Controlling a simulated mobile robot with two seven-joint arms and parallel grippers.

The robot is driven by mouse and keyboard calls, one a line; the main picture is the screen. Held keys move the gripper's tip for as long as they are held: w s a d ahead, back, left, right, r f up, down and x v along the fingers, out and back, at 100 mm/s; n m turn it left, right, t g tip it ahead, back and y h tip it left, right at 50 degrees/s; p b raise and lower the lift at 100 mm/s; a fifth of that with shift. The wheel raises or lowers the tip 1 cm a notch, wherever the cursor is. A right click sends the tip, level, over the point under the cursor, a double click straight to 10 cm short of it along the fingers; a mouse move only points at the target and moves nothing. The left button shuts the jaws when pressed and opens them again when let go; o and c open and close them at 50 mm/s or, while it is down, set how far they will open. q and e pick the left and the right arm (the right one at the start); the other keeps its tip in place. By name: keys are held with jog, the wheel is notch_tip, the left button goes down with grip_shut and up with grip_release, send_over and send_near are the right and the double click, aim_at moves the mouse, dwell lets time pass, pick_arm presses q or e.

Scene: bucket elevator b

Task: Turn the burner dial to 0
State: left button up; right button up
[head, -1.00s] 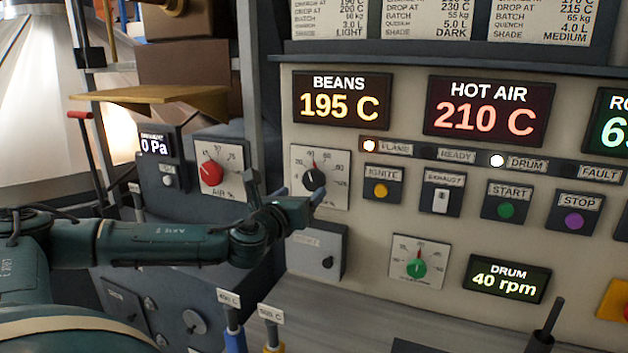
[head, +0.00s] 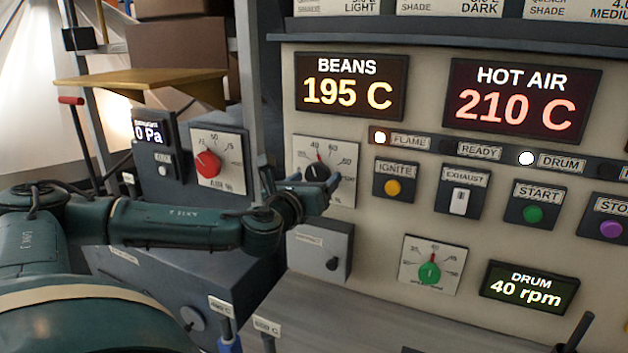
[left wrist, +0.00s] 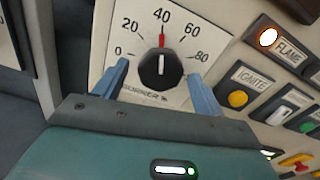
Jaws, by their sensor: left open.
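The burner dial (head: 317,171) is a black knob on a white scale plate, left of the IGNITE button on the roaster panel. In the left wrist view the dial (left wrist: 160,70) shows upright, with its red pointer at about 40 on a scale from 0 to 80. The 0 mark is at the lower left of the scale. My left gripper (head: 315,179) is open in front of the dial. In the left wrist view its blue fingers (left wrist: 158,76) stand one on each side of the knob with gaps between. My right gripper is not in view.
The IGNITE button (head: 393,188) and EXHAUST switch (head: 459,201) are right of the dial. A small grey box (head: 320,252) juts out below.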

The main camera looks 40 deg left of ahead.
pick_arm(q)
jog(key=shift+c, duration=0.3)
jog(key=c, duration=0.9)
